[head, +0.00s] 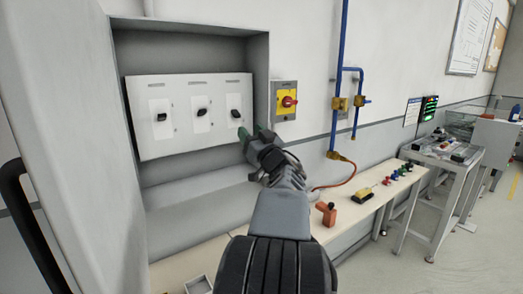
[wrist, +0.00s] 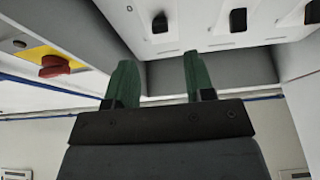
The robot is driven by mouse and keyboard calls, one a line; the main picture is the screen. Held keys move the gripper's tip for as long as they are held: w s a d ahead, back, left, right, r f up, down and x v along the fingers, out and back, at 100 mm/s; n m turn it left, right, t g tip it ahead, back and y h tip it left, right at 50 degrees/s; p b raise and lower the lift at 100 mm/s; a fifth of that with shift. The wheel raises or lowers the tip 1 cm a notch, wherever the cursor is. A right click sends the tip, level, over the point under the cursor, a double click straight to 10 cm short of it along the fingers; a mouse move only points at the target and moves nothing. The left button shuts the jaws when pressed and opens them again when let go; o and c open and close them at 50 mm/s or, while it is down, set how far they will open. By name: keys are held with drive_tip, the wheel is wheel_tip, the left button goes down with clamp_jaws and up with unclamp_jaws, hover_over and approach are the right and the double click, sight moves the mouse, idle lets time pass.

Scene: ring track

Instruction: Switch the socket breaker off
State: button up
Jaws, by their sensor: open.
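A white panel (head: 150,91) inside an open grey cabinet carries three black breaker switches: left (head: 161,116), middle (head: 201,112) and right (head: 235,113). Labels above them are too small to read, so I cannot tell which is the socket breaker. My gripper (head: 252,133) has green fingers, open and empty, near the panel's lower right corner, below the right switch. In the wrist view the fingers (wrist: 157,62) stand apart with nothing between them. That view looks inverted; the right switch (wrist: 160,23) shows beyond the fingertips, with the middle one (wrist: 238,20) beside it.
A yellow box with a red knob (head: 289,101) is on the wall just right of the cabinet (head: 190,22). Blue pipes (head: 341,60) run farther right. A bench (head: 345,218) below holds an orange tool (head: 327,213) and a yellow device (head: 363,195). A black handle (head: 30,225) is at left.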

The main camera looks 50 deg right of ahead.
drive_tip(key=v, duration=0.6)
drive_tip(key=shift+s+f+b, duration=0.15)
drive_tip(key=shift+s+b, duration=0.1)
drive_tip(key=shift+b, duration=0.2)
drive_tip(key=shift+a, duration=0.1)
